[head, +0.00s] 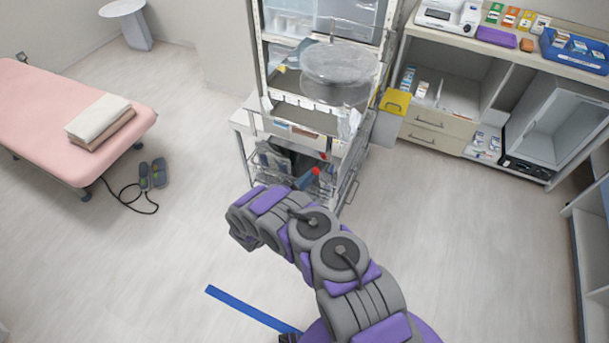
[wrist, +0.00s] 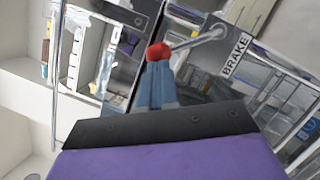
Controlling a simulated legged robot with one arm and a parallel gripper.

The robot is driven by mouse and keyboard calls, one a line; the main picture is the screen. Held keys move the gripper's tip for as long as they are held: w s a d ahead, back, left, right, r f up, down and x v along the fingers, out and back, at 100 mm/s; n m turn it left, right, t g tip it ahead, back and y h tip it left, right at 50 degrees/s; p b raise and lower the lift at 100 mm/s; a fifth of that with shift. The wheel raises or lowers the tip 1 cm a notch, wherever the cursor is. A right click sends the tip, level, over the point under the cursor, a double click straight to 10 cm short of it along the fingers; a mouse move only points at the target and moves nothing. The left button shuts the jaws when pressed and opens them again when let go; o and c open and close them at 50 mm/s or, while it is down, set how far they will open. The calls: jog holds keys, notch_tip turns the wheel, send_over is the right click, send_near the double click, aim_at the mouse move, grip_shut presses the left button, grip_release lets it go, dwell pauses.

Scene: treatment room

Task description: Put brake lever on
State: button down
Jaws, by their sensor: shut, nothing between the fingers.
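The brake lever is a metal rod (wrist: 195,41) with a red ball knob (wrist: 158,52) at its end. In the wrist view it slants from the knob up to the right, near a white plate reading BRAKE (wrist: 236,54). My gripper (wrist: 157,72) has blue-grey fingers, which are shut with nothing between them. Their tips lie right at the knob in the picture; I cannot tell whether they touch it. In the head view a red knob (head: 315,171) shows low on the cart, just beyond my arm, which hides part of that area.
The wire-basket cart (head: 352,160) carries shelves and a clear round container (head: 340,65). A pink bed (head: 65,115) stands left, with a foot pedal (head: 152,175) and cable on the floor. A counter (head: 480,40) stands right. The floor around is mostly clear.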

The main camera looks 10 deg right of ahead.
jog(key=s+d+r+m+g+y+p, duration=0.1)
jog(key=s+d+r+m+g, duration=0.1)
jog(key=m, duration=0.6)
jog(key=shift+s+d+r+y, duration=0.3)
jog(key=shift+s+d+r, duration=0.15)
jog(key=shift+d+r, duration=0.5)
jog(key=shift+d+f, duration=0.1)
jog(key=shift+f, duration=0.05)
jog(key=w+a+p+v, duration=0.1)
jog(key=w+v, duration=0.1)
jog(key=v, duration=1)
jog(key=shift+a, duration=0.7)
